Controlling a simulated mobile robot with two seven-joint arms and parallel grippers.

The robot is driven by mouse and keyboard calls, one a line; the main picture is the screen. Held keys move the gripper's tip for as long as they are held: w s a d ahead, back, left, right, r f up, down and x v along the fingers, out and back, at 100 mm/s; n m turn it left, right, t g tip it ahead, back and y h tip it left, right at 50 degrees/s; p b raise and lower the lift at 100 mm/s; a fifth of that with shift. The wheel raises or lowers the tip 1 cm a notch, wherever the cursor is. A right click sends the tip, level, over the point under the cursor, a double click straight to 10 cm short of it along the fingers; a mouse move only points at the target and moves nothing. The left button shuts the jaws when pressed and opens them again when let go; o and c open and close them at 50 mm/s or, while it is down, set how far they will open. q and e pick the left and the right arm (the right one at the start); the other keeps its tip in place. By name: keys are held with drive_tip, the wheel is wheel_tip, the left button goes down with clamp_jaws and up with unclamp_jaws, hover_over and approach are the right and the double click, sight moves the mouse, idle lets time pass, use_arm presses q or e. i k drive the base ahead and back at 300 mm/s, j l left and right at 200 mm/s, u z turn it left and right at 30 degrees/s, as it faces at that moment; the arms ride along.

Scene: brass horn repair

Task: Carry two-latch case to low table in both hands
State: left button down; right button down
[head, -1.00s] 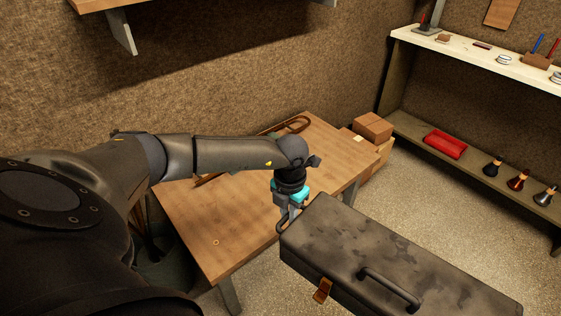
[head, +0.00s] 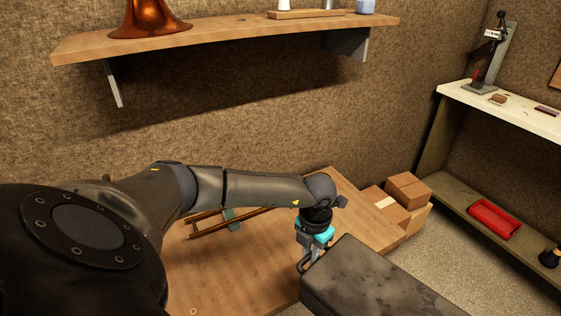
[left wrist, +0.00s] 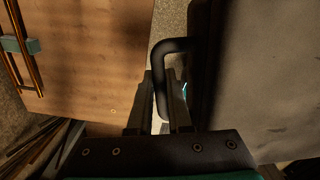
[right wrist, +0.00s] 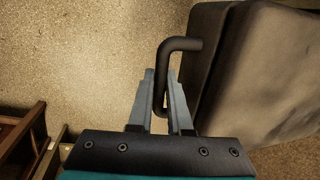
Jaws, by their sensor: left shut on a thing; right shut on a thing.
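The two-latch case (head: 375,282) is a dark, worn grey box. In the head view its near part runs out of the bottom edge, and its latches are out of view. My left gripper (head: 306,256) is shut on the bar handle (left wrist: 168,46) at one end of it. My right gripper (right wrist: 160,98) is shut on the matching end handle (right wrist: 182,44); it shows only in the right wrist view, with floor below. A low wooden table (head: 235,280) lies under my left arm, and the case's left end is beside or over its right edge; I cannot tell the height.
A wall shelf (head: 230,37) holds a copper bell (head: 150,16). A shelving unit at right holds a red tray (head: 494,219).

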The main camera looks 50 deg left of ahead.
sight(286, 250)
drive_tip(key=i+u, duration=0.6)
drive_tip(key=i, duration=0.15)
drive_tip(key=i+u, duration=0.25)
drive_tip(key=u, duration=0.15)
drive_tip(key=i+l+u, duration=0.1)
drive_tip(key=i+u, duration=0.3)
drive_tip(key=k+u, duration=0.1)
drive_tip(key=u, duration=0.8)
